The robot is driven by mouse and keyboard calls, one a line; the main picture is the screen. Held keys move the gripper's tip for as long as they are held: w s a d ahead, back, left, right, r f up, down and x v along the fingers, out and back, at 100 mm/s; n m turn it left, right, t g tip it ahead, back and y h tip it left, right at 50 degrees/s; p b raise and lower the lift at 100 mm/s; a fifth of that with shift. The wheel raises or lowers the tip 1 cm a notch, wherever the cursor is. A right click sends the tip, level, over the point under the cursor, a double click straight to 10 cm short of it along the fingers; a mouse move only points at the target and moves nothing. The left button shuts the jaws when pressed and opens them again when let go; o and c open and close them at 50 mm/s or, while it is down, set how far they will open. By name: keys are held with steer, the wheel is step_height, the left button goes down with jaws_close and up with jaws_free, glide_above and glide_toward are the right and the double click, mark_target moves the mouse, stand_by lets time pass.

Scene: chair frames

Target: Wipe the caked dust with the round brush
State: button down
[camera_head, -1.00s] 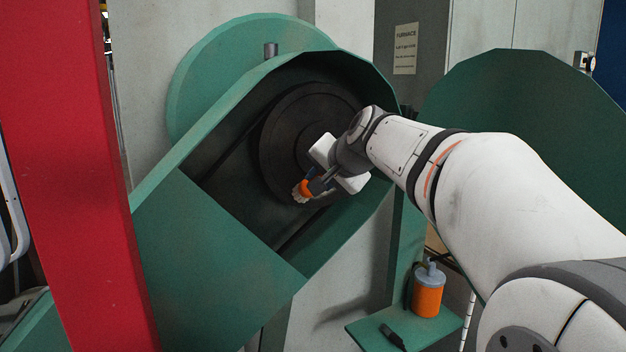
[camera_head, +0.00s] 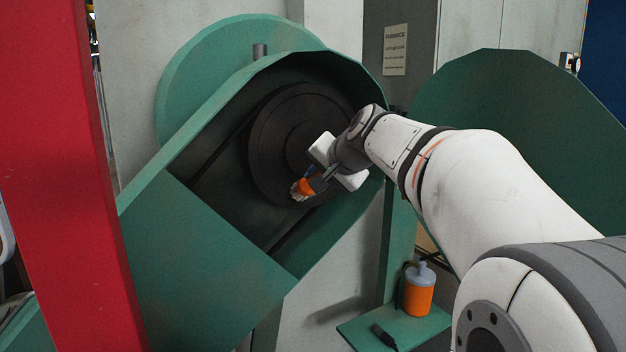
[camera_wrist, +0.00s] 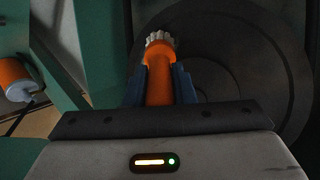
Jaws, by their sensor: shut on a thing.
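My gripper (camera_head: 318,180) is inside the open green housing (camera_head: 225,225), in front of a dark round pulley wheel (camera_head: 275,120). It is shut on the round brush (camera_head: 304,188), which has an orange handle and pale bristles. In the wrist view the brush (camera_wrist: 159,80) stands between the two blue fingers (camera_wrist: 160,85), bristles pointing away from me. The bristles lie over the lower edge of the wheel (camera_wrist: 235,75); I cannot tell whether they touch it. No distinct patch of caked dust can be made out on the dark surfaces.
A red post (camera_head: 65,180) stands at the left front. A small green shelf (camera_head: 350,335) at lower right holds an orange canister (camera_head: 418,292) and a dark object (camera_head: 383,335). A large green rounded panel (camera_head: 510,105) stands behind my arm.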

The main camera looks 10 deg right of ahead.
steer(key=shift+d, duration=0.15)
steer(key=shift+w+d, duration=0.2)
steer(key=shift+d, duration=0.3)
steer(key=shift+w+d, duration=0.15)
steer(key=shift+d, duration=0.3)
steer(key=shift+w+d, duration=0.2)
steer(key=shift+d, duration=0.35)
steer(key=shift+w+d, duration=0.15)
steer(key=shift+d, duration=0.35)
steer(key=shift+d, duration=0.15)
steer(key=shift+w+d, duration=0.2)
steer(key=shift+d, duration=0.3)
steer(key=shift+w+d, duration=0.15)
steer(key=shift+d, duration=0.3)
steer(key=shift+w+d, duration=0.2)
steer(key=shift+d, duration=0.35)
steer(key=shift+w+d, duration=0.15)
steer(key=shift+d, duration=0.4)
